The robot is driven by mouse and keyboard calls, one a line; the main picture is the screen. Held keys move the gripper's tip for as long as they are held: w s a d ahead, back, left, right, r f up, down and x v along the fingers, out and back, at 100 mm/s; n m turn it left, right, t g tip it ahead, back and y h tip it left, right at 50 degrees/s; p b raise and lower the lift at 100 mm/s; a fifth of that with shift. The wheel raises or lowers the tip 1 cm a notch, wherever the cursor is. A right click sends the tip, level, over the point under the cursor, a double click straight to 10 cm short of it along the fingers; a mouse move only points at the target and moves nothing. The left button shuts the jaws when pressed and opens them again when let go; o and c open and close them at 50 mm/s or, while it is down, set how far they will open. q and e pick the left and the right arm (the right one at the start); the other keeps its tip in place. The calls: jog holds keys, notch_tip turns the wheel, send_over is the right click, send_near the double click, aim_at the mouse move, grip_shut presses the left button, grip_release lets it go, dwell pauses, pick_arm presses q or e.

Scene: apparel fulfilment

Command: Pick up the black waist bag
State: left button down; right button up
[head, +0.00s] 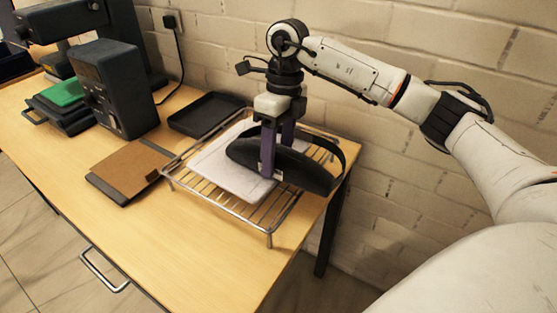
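The black waist bag (305,170) lies on a white flat item (225,176) on a wire rack (268,222) at the table's right end. Its strap loops up at the right side. My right gripper (277,160) points down over the bag, with one purple finger in front of the bag and the other behind it. The fingers are apart with the bag's body between them. Whether they press on it, I cannot tell. My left gripper is not in view.
A brown board (129,172), an empty black tray (206,113) and a dark box-shaped device (113,88) stand left of the rack on the wooden table (205,262). A green item (62,93) lies farther left. A brick wall (395,190) is close behind.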

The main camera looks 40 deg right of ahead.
jog(key=c, duration=1.1)
jog(key=shift+r, duration=0.15)
